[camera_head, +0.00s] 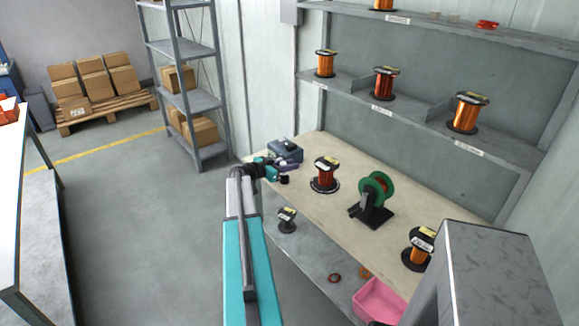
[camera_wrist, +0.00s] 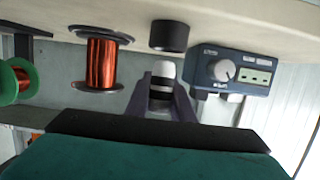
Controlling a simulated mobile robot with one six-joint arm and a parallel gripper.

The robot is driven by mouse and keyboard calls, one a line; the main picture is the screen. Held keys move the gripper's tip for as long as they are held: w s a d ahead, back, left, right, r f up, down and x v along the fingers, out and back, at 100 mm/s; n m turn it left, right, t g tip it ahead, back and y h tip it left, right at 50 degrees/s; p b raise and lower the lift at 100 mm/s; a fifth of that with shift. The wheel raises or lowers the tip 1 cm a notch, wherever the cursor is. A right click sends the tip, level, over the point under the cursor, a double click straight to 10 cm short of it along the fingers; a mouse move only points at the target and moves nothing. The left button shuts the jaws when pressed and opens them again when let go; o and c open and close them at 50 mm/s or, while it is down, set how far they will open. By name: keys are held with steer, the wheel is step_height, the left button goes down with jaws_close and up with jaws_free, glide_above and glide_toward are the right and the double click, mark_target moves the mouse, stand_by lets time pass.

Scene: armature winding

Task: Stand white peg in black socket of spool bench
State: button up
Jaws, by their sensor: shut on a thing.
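The white peg (camera_wrist: 165,71) with dark bands is between the two fingers of my gripper (camera_wrist: 164,92) in the wrist view, which looks upside down, with the bench at the top. My gripper is shut on it. The black socket (camera_wrist: 169,36) stands on the spool bench (camera_wrist: 220,12); the peg's white end points at it, with a small gap in the picture. In the head view, my gripper (camera_head: 287,167) is over the far left end of the spool bench (camera_head: 300,205), by the black socket (camera_head: 284,180). The peg cannot be made out there.
A blue-grey box with a knob (camera_wrist: 240,70) stands close beside the socket, also in the head view (camera_head: 287,150). A copper spool (camera_head: 325,175) is on the other side. A green reel on a black stand (camera_head: 372,195) and another spool (camera_head: 418,248) stand farther along.

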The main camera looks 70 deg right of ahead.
steer(key=shift+f+b, duration=0.45)
steer(key=shift+b, duration=0.75)
stand_by(0.6)
steer(key=shift+f+b, duration=1)
steer(key=shift+b, duration=0.45)
stand_by(0.5)
stand_by(0.3)
steer(key=o, duration=1)
steer(key=shift+a, duration=0.15)
steer(key=b+v, duration=0.3)
steer(key=v, duration=1)
steer(key=shift+w+a+r, duration=0.1)
steer(key=shift+a+r, duration=0.1)
